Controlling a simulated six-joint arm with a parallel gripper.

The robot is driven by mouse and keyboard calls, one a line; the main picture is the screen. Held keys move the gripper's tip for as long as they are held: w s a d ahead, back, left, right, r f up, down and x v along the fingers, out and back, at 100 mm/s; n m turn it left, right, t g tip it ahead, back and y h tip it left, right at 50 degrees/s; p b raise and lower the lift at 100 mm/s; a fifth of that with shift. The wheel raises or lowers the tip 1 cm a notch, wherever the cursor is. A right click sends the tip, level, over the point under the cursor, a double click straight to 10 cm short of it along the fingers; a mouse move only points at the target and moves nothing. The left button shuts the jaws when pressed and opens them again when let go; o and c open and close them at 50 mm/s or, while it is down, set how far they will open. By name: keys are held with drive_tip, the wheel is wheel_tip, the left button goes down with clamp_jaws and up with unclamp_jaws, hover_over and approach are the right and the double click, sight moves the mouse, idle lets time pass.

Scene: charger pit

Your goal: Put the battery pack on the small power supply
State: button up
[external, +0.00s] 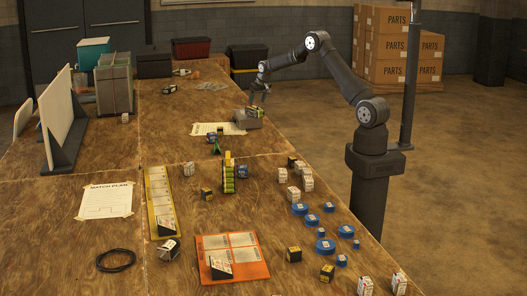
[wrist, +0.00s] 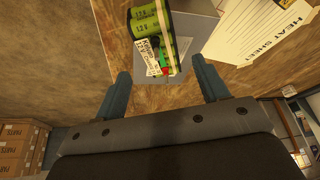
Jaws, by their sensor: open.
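A battery pack (wrist: 162,38) of green cylinders with a white label shows at the top of the wrist view, ahead of my fingertips. In the external view, a small green and yellow pack (external: 255,111) sits at the top of a grey box (external: 243,121) that looks like the small power supply. The box's grey surface also shows beside the pack in the wrist view (wrist: 192,35). My gripper (wrist: 165,78) is open, one finger on each side below the pack, with nothing between them. In the external view my gripper (external: 254,99) is just above the pack. Contact between pack and box is hard to make out.
A paper sheet (external: 211,129) lies left of the grey box; it reads "heat sheet" in the wrist view (wrist: 265,30). A green and yellow stack (external: 228,180), blue discs (external: 325,246) and several small boxes stand nearer the camera. The table behind the grey box is mostly clear.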

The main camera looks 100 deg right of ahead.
sight(254, 108)
drive_tip(key=shift+v, duration=2.3)
drive_tip(key=shift+f, duration=0.1)
drive_tip(key=x, duration=1.2)
drive_tip(key=shift+f, duration=0.1)
wheel_tip(254, 108, up, 2)
drive_tip(key=shift+r, duration=0.5)
